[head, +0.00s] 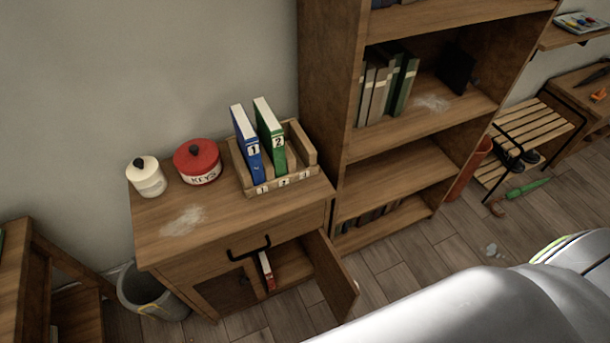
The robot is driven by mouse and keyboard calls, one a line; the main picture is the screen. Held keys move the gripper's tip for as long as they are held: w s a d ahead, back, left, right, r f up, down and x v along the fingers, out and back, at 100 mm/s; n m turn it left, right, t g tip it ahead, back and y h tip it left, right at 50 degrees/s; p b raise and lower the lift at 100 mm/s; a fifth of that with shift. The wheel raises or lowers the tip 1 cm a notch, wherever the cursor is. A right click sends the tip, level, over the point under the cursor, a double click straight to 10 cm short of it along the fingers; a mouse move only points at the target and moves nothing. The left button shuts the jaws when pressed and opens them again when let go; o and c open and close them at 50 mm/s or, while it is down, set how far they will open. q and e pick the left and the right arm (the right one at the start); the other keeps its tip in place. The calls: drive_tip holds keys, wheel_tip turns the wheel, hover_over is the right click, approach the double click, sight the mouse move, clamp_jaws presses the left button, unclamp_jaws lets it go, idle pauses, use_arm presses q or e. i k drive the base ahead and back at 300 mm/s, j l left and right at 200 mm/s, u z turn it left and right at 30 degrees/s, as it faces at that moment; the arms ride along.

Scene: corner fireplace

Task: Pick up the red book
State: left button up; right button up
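The red book (267,271) stands inside the open lower compartment of the small wooden cabinet (170,250). A narrow red and white side of it shows, leaning slightly. The cabinet door (331,275) is swung open to the right of the book. The frame edge and the drawer above hide part of the compartment. Neither of my grippers is in view.
On the cabinet stand a white jar (147,178), a red KEYS tin (197,162), and a wooden rack (302,140) with a blue book (247,145) and a green book (269,132). A bookshelf (328,90) stands right. A bin (147,290) stands left.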

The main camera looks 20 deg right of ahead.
sight(264, 262)
drive_tip(key=k+l, duration=0.25)
drive_tip(key=k, duration=0.2)
drive_tip(key=k+l, duration=0.25)
drive_tip(key=k, duration=0.15)
drive_tip(key=k+l+u, duration=0.1)
drive_tip(key=k+l, duration=0.15)
drive_tip(key=k, duration=0.2)
